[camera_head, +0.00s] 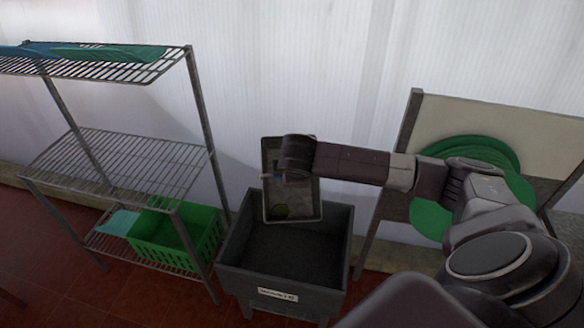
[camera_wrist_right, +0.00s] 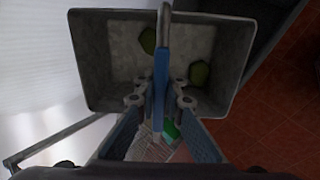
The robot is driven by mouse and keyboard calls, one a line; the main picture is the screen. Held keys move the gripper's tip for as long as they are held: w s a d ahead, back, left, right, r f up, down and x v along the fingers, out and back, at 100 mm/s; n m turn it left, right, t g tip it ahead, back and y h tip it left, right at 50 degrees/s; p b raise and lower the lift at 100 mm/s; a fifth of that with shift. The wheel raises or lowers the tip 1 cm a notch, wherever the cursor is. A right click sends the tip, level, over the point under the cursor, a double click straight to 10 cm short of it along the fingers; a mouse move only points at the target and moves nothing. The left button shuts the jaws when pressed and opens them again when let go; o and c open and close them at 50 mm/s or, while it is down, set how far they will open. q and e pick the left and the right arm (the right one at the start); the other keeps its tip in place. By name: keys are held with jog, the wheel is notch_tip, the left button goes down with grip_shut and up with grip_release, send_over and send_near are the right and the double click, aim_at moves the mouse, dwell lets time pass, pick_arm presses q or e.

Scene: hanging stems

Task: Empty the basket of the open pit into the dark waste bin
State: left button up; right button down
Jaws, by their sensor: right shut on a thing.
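The basket (camera_head: 308,200) is a grey open box, steeply tilted over the back of the dark waste bin (camera_head: 265,292). My right gripper (camera_head: 284,176) reaches in from the right; its fingertips are hard to make out in the head view. In the right wrist view my right gripper (camera_wrist_right: 160,98) is shut on the blue and grey handle (camera_wrist_right: 161,75) of the basket (camera_wrist_right: 115,60). Two green lumps, one upper (camera_wrist_right: 148,40) and one lower right (camera_wrist_right: 199,73), are inside the basket. The bin's visible floor looks bare. My left gripper is not in view.
A wire shelf rack (camera_head: 120,160) stands left of the bin, with a green crate (camera_head: 185,240) on its lowest shelf. A board on legs (camera_head: 385,190) with a coiled green hose (camera_head: 465,150) stands right. A pale wall is close behind.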

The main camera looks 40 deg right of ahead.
jog(key=s+f+t+h+b, duration=0.1)
jog(key=f+t+h+b, duration=0.1)
jog(key=t, duration=0.1)
jog(key=s+a+f+t+h+b, duration=0.1)
jog(key=f+t+b, duration=0.1)
jog(key=f+t, duration=0.1)
jog(key=s+a+f+t+h+b, duration=0.1)
jog(key=f+t+h+b, duration=0.1)
jog(key=f+t+b, duration=0.1)
jog(key=shift+s+a+h, duration=0.2)
jog(key=shift+s+h, duration=0.05)
jog(key=shift+h, duration=0.05)
jog(key=f+t+h+b, duration=0.1)
jog(key=b, duration=0.5)
jog(key=f+t+h+b, duration=0.1)
jog(key=f+t+b, duration=0.1)
jog(key=b, duration=0.4)
jog(key=w+d+f+t+h+b, duration=0.1)
jog(key=f+t+b, duration=0.1)
jog(key=b, duration=0.4)
jog(key=shift+w+h, duration=0.1)
jog(key=shift+h, duration=0.2)
jog(key=shift+w+f+t+b, duration=0.15)
jog(key=shift+t+b, duration=0.15)
jog(key=shift+b, duration=0.8)
